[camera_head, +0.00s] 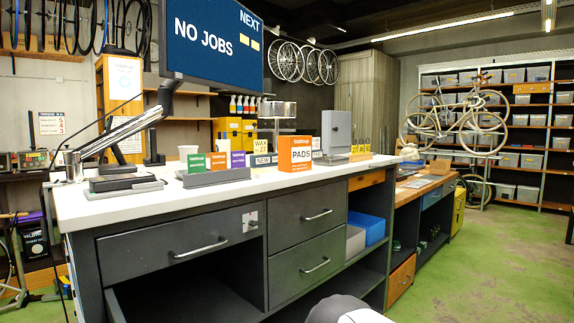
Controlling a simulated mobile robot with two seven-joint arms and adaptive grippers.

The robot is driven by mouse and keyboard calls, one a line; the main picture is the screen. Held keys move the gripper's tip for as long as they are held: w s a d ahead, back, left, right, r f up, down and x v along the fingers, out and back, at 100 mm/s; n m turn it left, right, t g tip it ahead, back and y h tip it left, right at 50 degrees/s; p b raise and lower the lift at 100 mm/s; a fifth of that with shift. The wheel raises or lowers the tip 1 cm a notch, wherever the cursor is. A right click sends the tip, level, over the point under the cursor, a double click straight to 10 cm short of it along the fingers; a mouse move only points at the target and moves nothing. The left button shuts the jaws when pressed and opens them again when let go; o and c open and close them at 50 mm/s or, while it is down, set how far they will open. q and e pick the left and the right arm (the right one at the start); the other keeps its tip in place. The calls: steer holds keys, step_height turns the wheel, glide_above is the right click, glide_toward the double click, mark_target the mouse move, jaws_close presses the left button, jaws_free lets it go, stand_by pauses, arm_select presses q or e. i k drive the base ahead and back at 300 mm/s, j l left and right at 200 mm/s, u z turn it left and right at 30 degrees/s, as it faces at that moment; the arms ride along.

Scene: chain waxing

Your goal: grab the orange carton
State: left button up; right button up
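Neither my left nor my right gripper shows in the head view. A pale and dark rounded shape shows at the bottom edge, but I cannot tell what part it is.
Left of the carton, a grey holder (212,177) carries small orange, green and purple boxes. A grey metal box (336,132) stands behind it to the right. A monitor (213,42) on an arm hangs above the counter. Green floor (480,260) is free at the right.

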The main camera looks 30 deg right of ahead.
mark_target(294, 152)
steer(key=k+l+z, duration=0.1)
steer(key=l+z, duration=0.8)
steer(key=i+l+u, duration=0.25)
steer(key=i+u, duration=0.2)
steer(key=i+l+u, duration=0.25)
steer(key=l+u, duration=0.15)
